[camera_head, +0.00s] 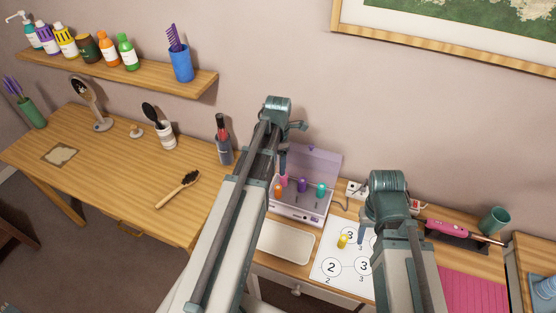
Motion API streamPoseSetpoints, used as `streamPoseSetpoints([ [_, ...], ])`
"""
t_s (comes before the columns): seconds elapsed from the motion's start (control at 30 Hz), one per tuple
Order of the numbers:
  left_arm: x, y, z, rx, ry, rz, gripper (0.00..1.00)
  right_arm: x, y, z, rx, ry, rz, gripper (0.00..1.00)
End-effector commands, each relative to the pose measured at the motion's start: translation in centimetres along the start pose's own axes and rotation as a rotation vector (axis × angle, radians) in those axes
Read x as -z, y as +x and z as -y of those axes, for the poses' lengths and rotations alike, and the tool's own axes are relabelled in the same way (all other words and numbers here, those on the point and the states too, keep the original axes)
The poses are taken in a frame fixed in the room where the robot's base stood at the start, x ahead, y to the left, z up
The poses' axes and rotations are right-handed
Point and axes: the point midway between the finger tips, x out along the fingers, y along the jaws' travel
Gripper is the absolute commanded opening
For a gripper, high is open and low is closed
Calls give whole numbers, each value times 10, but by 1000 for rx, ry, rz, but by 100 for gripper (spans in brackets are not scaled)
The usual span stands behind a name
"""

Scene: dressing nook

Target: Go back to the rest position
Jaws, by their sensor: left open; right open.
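My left arm reaches up from the bottom of the head view and bends down at its far end. My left gripper (283,172) hangs empty in front of the open lilac case (322,162), just above a pink bottle; I cannot tell whether they touch. My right arm stands at the lower right. My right gripper (363,236) is mostly hidden behind its own arm, over the white numbered sheet (325,285). It is open, and nothing shows in it. A small yellow bottle (342,241) stands on the sheet, left of the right gripper.
The case holds orange, purple (302,185) and teal (320,190) bottles. A white tray (286,242) lies before it. A pink hot tool (447,228), a teal cup (495,221) and a pink mat (470,292) are right. The left desk holds brushes; a shelf (120,72) hangs above.

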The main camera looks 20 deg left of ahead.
Motion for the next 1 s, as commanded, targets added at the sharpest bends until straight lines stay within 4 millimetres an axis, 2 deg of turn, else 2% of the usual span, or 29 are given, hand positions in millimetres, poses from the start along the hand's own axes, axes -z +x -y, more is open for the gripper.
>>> streamPoseSetpoints([
  [0.37,0,0,0,0,3,0,69,0,0,0,0,0,0,50],
  [0.47,-3,0,8,0,67,-3,69,0,0,0,0,0,0,50],
  [0.57,-11,0,30,0,259,-10,69,0,0,0,0,0,0,50],
  [0.67,-21,0,62,2,560,-22,69,0,0,0,0,0,0,50],
  [0.83,-35,0,119,12,1128,-47,69,0,0,0,0,0,0,50],
  [1.0,-40,-1,173,32,1693,-72,69,0,0,0,0,0,0,50],
])
